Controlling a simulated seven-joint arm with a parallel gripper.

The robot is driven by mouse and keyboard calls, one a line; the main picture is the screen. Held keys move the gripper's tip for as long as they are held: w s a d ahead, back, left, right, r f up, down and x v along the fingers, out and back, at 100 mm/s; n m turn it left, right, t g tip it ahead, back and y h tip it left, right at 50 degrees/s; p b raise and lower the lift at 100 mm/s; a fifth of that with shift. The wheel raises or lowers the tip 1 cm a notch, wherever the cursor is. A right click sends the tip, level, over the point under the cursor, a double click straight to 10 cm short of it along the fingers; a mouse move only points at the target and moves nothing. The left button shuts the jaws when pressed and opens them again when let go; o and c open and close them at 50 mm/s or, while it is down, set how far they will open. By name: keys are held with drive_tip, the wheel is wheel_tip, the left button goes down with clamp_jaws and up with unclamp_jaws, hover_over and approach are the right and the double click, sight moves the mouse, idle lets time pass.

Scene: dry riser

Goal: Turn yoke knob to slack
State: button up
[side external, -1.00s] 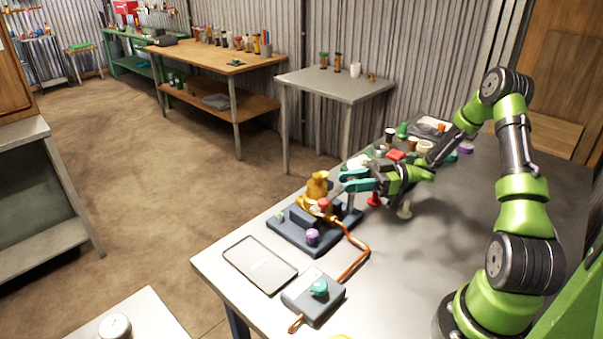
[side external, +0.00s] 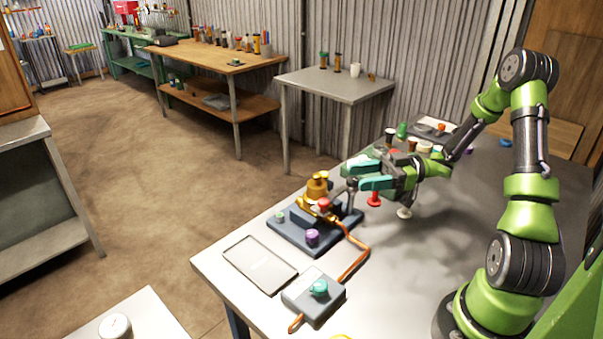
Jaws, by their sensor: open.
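A dark blue base (side external: 285,236) on the grey table carries a brass fitting (side external: 317,188), a red knob (side external: 324,204), a purple knob (side external: 312,237) and a small pale green knob (side external: 280,217). A grey upright forked part (side external: 352,193) stands at the base's right end. I cannot tell for certain which part is the yoke knob. My gripper (side external: 362,174), with teal fingers, is open and looks empty. It is above and right of the brass fitting, with its fingers near the top of the forked part. I cannot tell whether they touch it.
A grey box with a teal knob (side external: 318,288) sits in front, joined to the base by an orange hose (side external: 357,262).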

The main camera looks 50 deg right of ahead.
drive_tip(key=s+a+r, duration=0.1)
drive_tip(key=s+a, duration=0.2)
drive_tip(key=s, duration=0.8)
drive_tip(key=shift+a, duration=0.25)
drive_tip(key=shift+r, duration=0.1)
